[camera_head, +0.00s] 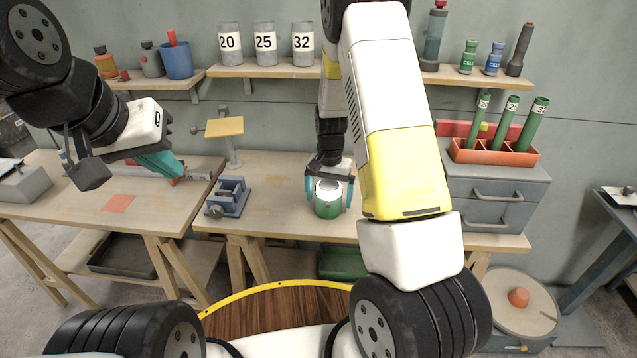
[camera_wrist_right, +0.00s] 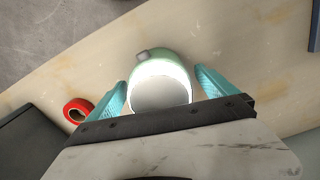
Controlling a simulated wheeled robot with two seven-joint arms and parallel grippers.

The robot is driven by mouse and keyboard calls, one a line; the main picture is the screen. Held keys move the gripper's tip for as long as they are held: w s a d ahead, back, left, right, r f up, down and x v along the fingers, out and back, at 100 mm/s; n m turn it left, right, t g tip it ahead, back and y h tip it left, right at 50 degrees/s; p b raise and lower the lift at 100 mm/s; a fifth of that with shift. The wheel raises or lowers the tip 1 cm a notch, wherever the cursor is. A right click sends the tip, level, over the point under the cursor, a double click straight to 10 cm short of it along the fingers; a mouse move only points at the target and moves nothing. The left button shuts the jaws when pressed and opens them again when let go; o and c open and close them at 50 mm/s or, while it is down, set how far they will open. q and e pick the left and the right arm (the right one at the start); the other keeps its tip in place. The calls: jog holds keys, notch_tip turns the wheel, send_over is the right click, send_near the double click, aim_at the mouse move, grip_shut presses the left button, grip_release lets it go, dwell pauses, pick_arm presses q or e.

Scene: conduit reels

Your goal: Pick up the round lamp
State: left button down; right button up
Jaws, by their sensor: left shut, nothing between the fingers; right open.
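The round lamp (camera_head: 328,203) is a squat green body with a bright white top, standing on the workbench. In the right wrist view the lamp (camera_wrist_right: 160,82) sits between the two teal fingers, its near part hidden by the gripper. My right gripper (camera_head: 329,196) is open, with a finger on each side of the lamp; it also shows in the right wrist view (camera_wrist_right: 160,90). I cannot tell whether the fingers touch it. My left gripper (camera_head: 176,174) is shut and empty, over the left bench, far from the lamp.
A blue vise (camera_head: 228,197) stands left of the lamp. A red tape roll (camera_wrist_right: 77,110) lies near it in the wrist view. An orange tray (camera_head: 494,153) with green tubes stands on the grey drawer cabinet (camera_head: 497,190) to the right. Shelves (camera_head: 283,71) with cups hang behind.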

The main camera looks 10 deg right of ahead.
jog(key=shift+f, duration=0.8)
jog(key=c, duration=1.8)
jog(key=shift+r, duration=0.15)
